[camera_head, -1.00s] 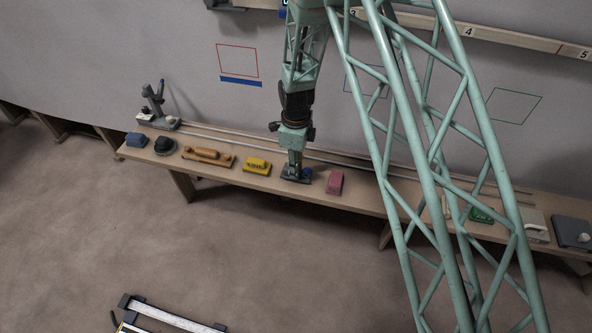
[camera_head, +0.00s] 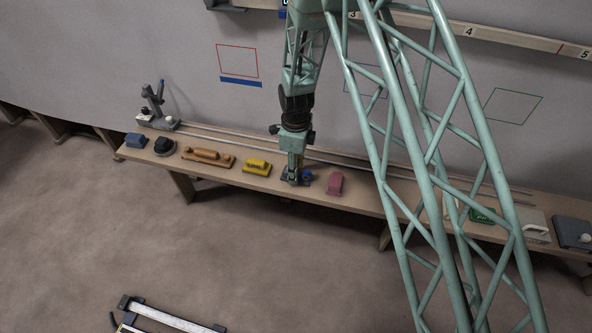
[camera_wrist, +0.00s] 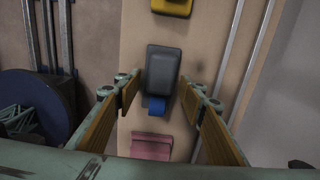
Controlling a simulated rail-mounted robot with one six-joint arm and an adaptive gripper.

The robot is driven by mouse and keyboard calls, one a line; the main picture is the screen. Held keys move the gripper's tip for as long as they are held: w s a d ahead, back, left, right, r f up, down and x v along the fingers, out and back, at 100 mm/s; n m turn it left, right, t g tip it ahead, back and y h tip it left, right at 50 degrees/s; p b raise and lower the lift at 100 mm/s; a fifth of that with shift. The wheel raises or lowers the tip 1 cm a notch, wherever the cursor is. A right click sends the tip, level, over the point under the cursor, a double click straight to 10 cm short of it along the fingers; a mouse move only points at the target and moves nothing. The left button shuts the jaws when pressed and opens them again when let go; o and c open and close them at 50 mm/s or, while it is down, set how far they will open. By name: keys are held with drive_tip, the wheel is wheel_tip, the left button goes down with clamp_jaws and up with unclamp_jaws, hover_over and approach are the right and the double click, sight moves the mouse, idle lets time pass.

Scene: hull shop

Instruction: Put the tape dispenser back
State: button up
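The tape dispenser, dark grey with a blue roll (camera_wrist: 157,105), lies on the wooden bench in the wrist view. In the head view, my gripper partly hides the tape dispenser (camera_head: 307,176); its blue part shows just right of the fingers. My gripper (camera_head: 293,181) points down at the dispenser. In the wrist view my gripper (camera_wrist: 161,92) is open, one finger on each side of the dispenser, with a visible gap on both sides. I cannot tell how far the fingertips are above the bench top.
A yellow block-like tool (camera_head: 257,166) lies left of the dispenser and a pink one (camera_head: 335,183) right of it. Other items line the bench (camera_head: 225,173). Metal rails (camera_head: 350,162) run along its back. Red (camera_head: 238,60) and green (camera_head: 514,105) outlines mark the wall.

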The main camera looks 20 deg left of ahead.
drive_tip(key=shift+r, duration=0.15)
wheel_tip(320, 180, up, 12)
drive_tip(key=p, duration=0.2)
drive_tip(key=shift+p, duration=0.4)
idle(0.9)
